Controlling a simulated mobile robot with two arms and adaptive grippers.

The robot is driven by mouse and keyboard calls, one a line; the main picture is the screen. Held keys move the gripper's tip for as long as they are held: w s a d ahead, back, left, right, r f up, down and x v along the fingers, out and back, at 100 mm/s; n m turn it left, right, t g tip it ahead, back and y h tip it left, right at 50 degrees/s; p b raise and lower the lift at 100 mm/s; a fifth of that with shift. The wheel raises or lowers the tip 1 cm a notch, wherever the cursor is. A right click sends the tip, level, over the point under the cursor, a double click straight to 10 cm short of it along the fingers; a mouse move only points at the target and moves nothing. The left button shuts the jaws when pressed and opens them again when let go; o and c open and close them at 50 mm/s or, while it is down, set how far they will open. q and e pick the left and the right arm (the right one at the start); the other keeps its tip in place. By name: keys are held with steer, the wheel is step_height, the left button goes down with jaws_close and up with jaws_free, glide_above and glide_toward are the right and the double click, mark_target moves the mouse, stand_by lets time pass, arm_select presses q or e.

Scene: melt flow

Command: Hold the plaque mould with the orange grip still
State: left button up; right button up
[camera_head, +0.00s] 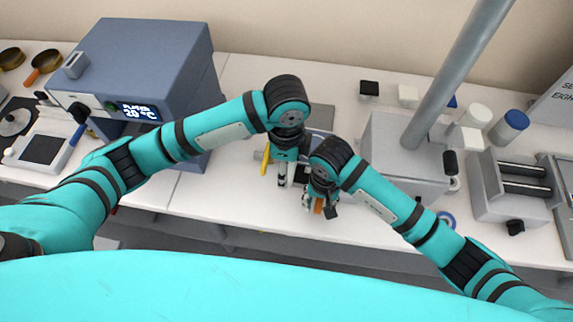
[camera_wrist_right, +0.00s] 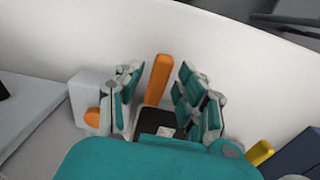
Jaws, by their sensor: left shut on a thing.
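The plaque mould shows in the right wrist view as a dark block (camera_wrist_right: 152,121) with an upright orange grip (camera_wrist_right: 158,80). The orange grip (camera_head: 318,207) also shows in the head view, near the front of the table. My right gripper (camera_wrist_right: 160,84) is at the mould with its fingers either side of the orange grip. I see gaps between grip and fingers, so it is open. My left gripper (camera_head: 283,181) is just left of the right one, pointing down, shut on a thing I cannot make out. My right gripper hides most of the mould in the head view.
A yellow-handled thing (camera_head: 265,159) lies left of my left gripper. A blue-grey furnace (camera_head: 150,75) stands at the left, its display reading 20 °C. A grey machine with a pole (camera_head: 400,150) stands at the right. The table's front edge is close to the mould.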

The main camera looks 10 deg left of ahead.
steer(key=shift+o, duration=0.5)
steer(key=shift+r, duration=0.35)
step_height(320, 180, up, 11)
steer(key=shift+r, duration=0.15)
